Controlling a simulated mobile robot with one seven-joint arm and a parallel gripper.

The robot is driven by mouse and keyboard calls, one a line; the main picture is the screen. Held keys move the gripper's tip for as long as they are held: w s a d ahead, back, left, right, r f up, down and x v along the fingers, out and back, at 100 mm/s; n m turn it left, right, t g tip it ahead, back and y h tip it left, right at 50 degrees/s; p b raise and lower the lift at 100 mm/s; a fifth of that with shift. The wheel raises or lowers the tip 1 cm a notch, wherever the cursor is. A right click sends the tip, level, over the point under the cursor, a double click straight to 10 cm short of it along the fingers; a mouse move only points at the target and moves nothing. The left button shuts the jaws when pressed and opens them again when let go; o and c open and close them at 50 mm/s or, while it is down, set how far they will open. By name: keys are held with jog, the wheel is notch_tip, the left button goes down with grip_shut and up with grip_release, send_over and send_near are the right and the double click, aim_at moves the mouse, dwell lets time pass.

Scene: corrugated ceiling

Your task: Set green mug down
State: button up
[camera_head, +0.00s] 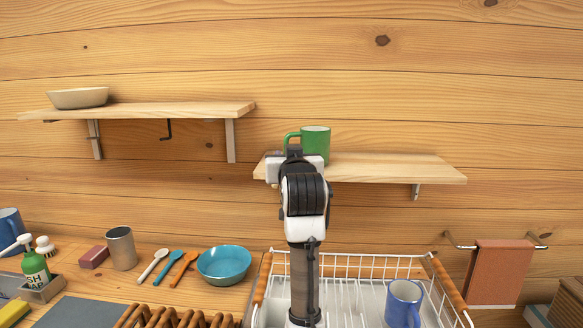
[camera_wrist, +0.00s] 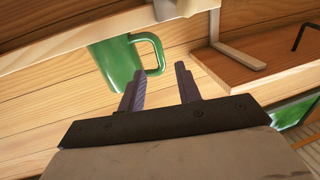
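The green mug (camera_head: 317,141) stands upright on the right wall shelf (camera_head: 390,168), near its left end, with its handle to the left. My gripper (camera_head: 294,150) is in front of the handle side and hides part of the mug's lower left. The wrist view is upside down.
The left wall shelf (camera_head: 150,109) holds a pale bowl (camera_head: 78,98). Below are a dish rack (camera_head: 345,268) with a blue mug (camera_head: 403,303), a teal bowl (camera_head: 224,264), several spoons and a metal cup (camera_head: 121,248). The right shelf is clear right of the mug.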

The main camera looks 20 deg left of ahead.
jog(key=v, duration=0.4)
